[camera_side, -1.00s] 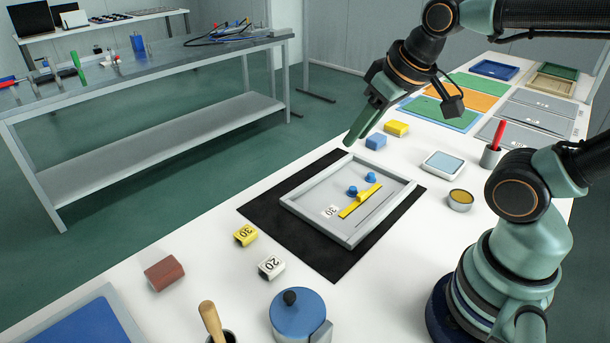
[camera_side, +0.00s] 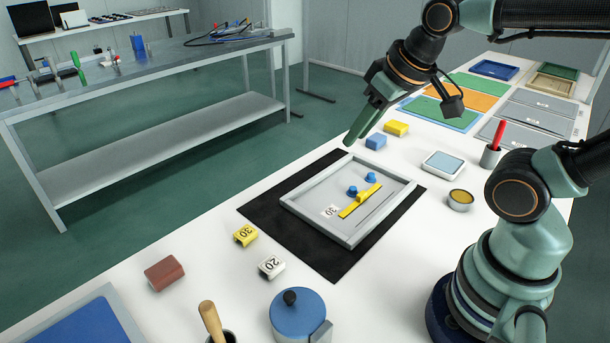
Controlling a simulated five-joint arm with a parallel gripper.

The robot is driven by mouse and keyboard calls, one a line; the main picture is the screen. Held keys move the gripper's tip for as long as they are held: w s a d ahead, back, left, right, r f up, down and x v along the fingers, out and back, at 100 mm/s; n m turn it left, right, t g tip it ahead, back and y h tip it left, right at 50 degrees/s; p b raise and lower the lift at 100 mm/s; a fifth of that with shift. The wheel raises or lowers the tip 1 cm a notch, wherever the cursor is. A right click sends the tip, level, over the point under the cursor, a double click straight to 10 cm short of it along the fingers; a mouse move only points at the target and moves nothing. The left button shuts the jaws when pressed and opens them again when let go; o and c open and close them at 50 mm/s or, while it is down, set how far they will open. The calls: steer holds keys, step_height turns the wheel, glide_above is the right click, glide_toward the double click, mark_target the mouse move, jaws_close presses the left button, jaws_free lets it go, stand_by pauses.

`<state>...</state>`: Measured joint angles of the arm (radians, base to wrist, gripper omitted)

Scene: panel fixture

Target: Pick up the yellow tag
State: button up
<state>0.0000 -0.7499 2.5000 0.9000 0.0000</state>
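The yellow tag (camera_side: 245,235) is a small block marked "30". It lies on the white table, just off the left edge of the black mat (camera_side: 262,210). A white tag (camera_side: 271,267) marked "20" lies close to it, nearer the camera. My gripper (camera_side: 351,139) is in the air beyond the grey panel frame (camera_side: 290,205), well up and to the right of the yellow tag and apart from it. Its fingers point down and left and overlap in this view, so I cannot tell whether they are open. I see nothing held in them.
The panel frame holds a yellow bar (camera_side: 360,201), two blue knobs (camera_side: 370,177) and a white "30" label. A reddish-brown block (camera_side: 165,273), a blue-lidded pot (camera_side: 299,313) and a wooden handle (camera_side: 211,320) stand nearer. Yellow (camera_side: 397,128) and blue blocks (camera_side: 376,141) sit near my gripper.

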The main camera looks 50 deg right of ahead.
steer(key=o, duration=0.8)
steer(key=shift+c, duration=0.2)
steer(key=n+g, duration=0.6)
steer(key=n, duration=1.3)
glide_above(245, 232)
step_height(245, 232, down, 13)
step_height(245, 232, down, 12)
steer(key=shift+r, duration=0.15)
